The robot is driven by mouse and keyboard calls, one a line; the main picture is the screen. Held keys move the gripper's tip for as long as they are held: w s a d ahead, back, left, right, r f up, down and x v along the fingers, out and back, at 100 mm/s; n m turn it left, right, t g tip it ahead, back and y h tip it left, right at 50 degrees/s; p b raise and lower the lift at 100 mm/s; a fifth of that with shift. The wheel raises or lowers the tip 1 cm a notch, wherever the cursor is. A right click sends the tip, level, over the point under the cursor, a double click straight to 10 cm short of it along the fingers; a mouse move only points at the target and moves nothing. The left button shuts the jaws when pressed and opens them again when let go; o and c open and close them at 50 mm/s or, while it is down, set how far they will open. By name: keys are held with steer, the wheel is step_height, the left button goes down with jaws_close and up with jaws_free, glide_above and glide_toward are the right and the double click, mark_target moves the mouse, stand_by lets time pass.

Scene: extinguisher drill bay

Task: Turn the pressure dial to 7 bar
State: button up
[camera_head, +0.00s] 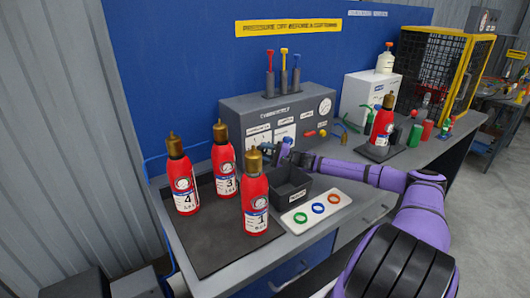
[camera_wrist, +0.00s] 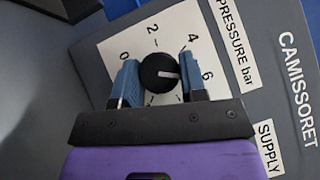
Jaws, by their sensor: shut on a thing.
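The pressure dial (camera_wrist: 156,65) is a round black knob with a white pointer mark, on a white plate (camera_wrist: 175,20) labelled "PRESSURE bar". Its scale shows 0, 2, 4 and 6; the marks beyond are hidden behind my gripper. The pointer faces right in the wrist view, at about 6. My gripper (camera_wrist: 158,77) has its blue-grey fingers on both sides of the knob and is shut on it. In the head view my gripper (camera_head: 284,150) is at the front of the grey control panel (camera_head: 240,118), and the knob cannot be made out there.
Red extinguishers stand on the dark mat (camera_head: 205,240) at left. A black bin (camera_head: 291,187) and a white tray of coloured rings (camera_head: 340,198) sit just below my arm. A gauge (camera_head: 325,107) and small knobs are right of my gripper. Another extinguisher (camera_head: 382,126) stands farther right.

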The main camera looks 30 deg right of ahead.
steer(key=o, duration=0.9)
steer(key=shift+o, duration=0.2)
steer(key=v, duration=1.1)
